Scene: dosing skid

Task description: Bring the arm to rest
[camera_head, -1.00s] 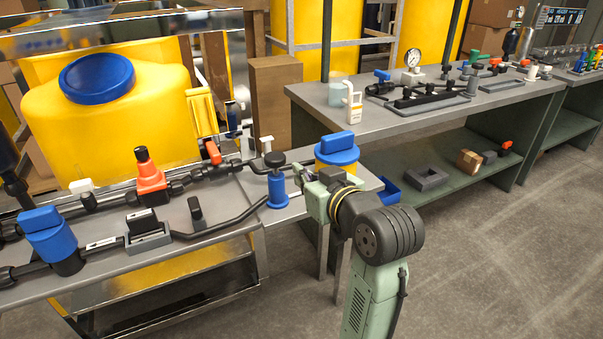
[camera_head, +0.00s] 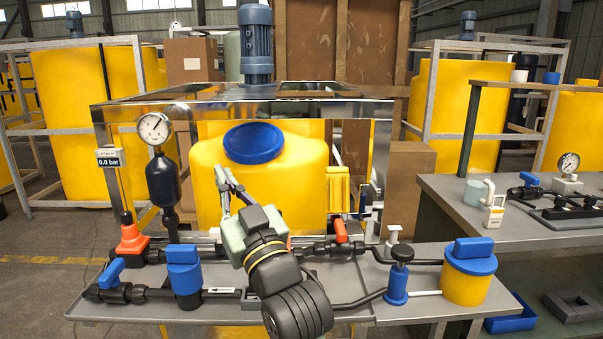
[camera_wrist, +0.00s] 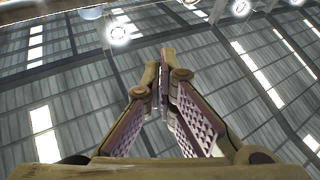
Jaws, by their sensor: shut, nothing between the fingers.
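My gripper (camera_head: 228,181) is raised in front of the yellow tank (camera_head: 290,190), above the skid's grey work surface. Its fingers point up and a little left in the head view. In the wrist view my gripper (camera_wrist: 161,75) shows its two fingers drawn together with nothing between them, against the roof. My arm comes up from the bottom centre and hides part of the pipework behind it. I cannot tell whether the arm is still moving.
A gauge (camera_head: 154,129) stands at left. A bench (camera_head: 450,190) stands at right.

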